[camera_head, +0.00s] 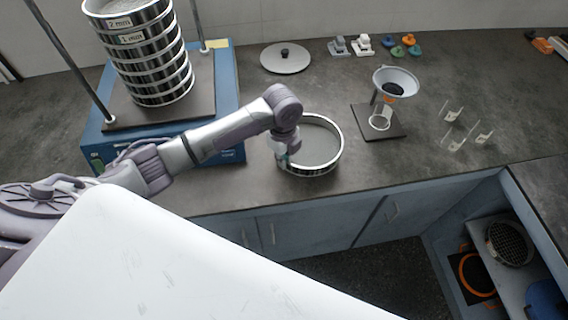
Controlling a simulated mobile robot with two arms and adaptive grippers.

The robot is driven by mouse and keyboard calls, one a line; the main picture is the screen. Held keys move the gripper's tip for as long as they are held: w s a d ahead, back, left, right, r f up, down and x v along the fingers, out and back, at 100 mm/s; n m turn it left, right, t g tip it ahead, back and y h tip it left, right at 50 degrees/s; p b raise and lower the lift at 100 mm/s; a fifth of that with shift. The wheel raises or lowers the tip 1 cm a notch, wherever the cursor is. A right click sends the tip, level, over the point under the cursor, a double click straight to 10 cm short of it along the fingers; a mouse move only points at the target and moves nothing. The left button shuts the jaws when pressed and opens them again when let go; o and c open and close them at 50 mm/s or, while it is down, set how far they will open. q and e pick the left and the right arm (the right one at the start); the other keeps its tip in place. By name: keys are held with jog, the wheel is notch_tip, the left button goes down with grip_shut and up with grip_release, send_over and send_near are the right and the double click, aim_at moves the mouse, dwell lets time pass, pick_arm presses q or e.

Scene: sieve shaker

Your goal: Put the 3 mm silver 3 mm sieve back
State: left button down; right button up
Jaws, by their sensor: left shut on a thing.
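A round silver sieve (325,131) is at the counter's front edge in the head view. My left gripper (283,159) is shut on its left rim; the arm's wrist covers part of that rim. I cannot tell whether the sieve rests on the counter or is a little above it. A stack of silver sieves (160,75) stands on the blue shaker (228,75) at the left. Labels reading 2 mm and 1 mm show near its top; the top sieve is cut by the picture edge. My right gripper is not in view.
A grey lid (285,58) lies behind the sieve. A funnel on a stand (394,82), small clear holders (454,114) and coloured weights (397,50) are to the right. Two shaker rods (77,68) flank the stack. An open shelf (484,222) is at lower right.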

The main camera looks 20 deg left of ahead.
pick_arm(q)
notch_tip(320, 180, down, 3)
jog(key=shift+f+p, duration=0.15)
jog(key=shift+p, duration=0.2)
jog(key=shift+f, duration=0.15)
jog(key=shift+f, duration=0.2)
jog(key=c, duration=1.3)
grip_release()
notch_tip(320, 180, up, 12)
jog(key=shift+s+r+b, duration=0.15)
jog(key=shift+r+b, duration=0.1)
jog(key=shift+b, duration=0.4)
